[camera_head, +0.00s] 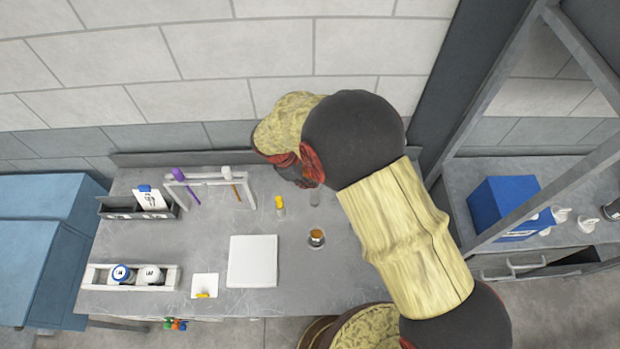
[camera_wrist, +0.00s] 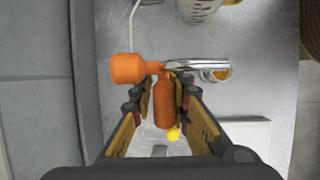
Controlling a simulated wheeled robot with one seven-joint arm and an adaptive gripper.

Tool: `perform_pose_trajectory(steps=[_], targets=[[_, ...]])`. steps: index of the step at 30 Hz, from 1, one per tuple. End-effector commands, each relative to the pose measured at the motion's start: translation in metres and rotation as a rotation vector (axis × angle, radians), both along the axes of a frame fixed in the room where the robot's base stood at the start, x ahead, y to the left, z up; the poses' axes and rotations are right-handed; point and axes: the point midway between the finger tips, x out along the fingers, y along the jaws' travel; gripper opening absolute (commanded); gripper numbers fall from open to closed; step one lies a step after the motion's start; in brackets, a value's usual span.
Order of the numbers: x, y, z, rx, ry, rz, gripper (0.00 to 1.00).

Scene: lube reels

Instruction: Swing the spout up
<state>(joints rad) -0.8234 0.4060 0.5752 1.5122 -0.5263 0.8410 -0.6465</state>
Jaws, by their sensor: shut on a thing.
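In the wrist view, an orange body (camera_wrist: 164,104) stands between the two fingers of my gripper (camera_wrist: 163,88), which is shut on it. An orange rounded knob (camera_wrist: 127,68) sticks out to the left at its top. A shiny metal spout (camera_wrist: 195,66) runs roughly level to the right, its end over or beside a small cup (camera_wrist: 218,74) with amber contents. In the head view, my gripper (camera_head: 292,172) is near the back of the bench and my arm hides most of the orange part. The cup (camera_head: 316,238) stands upright on the bench.
The grey bench (camera_head: 205,255) carries a white square pad (camera_head: 253,261), a yellow-capped bottle (camera_head: 280,206), a white rack (camera_head: 210,182), a dark bin (camera_head: 130,208) and a tray with bottles (camera_head: 132,277). A blue box (camera_head: 500,205) sits on the right bench. The back wall is close behind.

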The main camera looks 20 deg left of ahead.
Motion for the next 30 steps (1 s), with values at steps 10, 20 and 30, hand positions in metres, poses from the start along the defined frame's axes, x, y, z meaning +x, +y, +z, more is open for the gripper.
perform_pose_trajectory(steps=[10,20,30], targets=[[-0.0034,-0.0057,-0.0060,-0.018,0.018,-0.008,0.00],[-0.0028,-0.0053,-0.0058,-0.017,0.016,-0.009,0.00],[-0.0003,-0.0032,-0.0036,-0.011,0.011,-0.007,0.25]])
